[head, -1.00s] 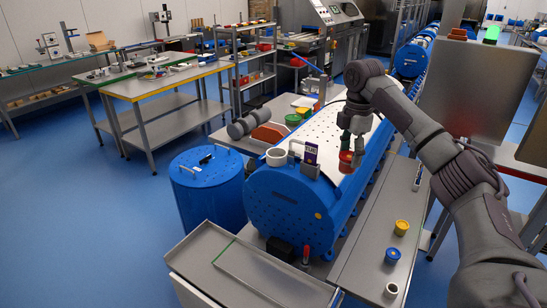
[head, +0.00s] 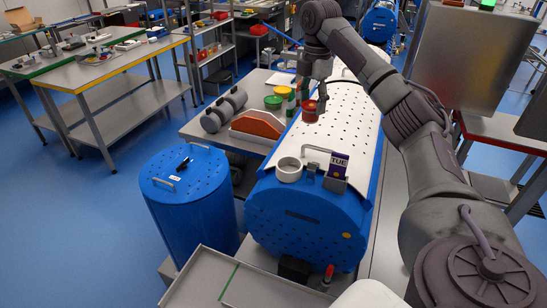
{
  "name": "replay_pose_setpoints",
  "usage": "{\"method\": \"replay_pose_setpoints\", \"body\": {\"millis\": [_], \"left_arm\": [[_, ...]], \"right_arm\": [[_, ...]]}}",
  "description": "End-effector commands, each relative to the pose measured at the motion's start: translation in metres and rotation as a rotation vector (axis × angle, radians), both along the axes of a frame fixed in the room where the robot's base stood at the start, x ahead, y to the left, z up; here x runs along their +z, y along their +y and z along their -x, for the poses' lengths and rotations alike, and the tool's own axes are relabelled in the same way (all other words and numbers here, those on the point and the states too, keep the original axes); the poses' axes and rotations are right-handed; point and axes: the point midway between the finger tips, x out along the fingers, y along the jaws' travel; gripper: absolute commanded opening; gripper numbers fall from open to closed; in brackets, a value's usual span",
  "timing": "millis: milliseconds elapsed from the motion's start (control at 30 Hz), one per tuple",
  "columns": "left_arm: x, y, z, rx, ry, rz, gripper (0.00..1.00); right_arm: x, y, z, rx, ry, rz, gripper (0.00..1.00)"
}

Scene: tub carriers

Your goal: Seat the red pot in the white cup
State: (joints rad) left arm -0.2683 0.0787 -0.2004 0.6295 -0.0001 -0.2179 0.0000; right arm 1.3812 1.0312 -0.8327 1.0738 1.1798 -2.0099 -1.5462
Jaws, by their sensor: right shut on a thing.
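The red pot (head: 311,111) is a small round pot with an orange-red rim, below the fingers of my right gripper (head: 314,94). My right gripper is shut on it, over the far left part of the white perforated top of the blue tub carrier. The white cup (head: 289,170) is a short, open white ring at the carrier's near end, on its left side. The pot is apart from the cup, beyond it and slightly to its right. Whether the pot touches the white top I cannot tell. My left gripper is not in view.
Beside the cup stand a bent metal handle (head: 316,148) and a purple box marked TUE (head: 338,164). Left of the pot, a side table holds an orange divider (head: 258,124), a green pot (head: 273,102) and grey cylinders (head: 224,110). A blue drum (head: 190,200) stands at left.

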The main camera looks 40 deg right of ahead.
Motion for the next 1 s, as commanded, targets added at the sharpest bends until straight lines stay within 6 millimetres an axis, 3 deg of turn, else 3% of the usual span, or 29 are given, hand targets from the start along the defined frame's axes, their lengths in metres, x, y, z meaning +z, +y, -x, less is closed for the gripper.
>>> {"method": "replay_pose_setpoints", "body": {"millis": [300, 400, 533, 733, 867, 1000], "left_arm": [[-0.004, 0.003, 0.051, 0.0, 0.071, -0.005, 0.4], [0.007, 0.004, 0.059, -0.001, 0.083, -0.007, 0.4], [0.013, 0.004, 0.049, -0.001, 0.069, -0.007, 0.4], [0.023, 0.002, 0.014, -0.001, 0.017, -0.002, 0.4], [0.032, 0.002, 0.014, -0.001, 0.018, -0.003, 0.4], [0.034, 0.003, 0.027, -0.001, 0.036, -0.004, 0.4]], "right_arm": [[-0.042, 0.066, 0.015, 0.005, 0.004, 0.001, 0.19], [-0.049, 0.085, 0.018, 0.004, 0.004, 0.002, 0.19], [-0.061, 0.102, 0.021, 0.001, 0.003, 0.002, 0.19], [-0.075, 0.108, 0.023, -0.003, 0.005, 0.001, 0.19], [-0.094, 0.109, 0.023, -0.002, 0.006, -0.001, 0.19], [-0.106, 0.109, 0.023, -0.002, 0.002, 0.0, 0.19]]}}
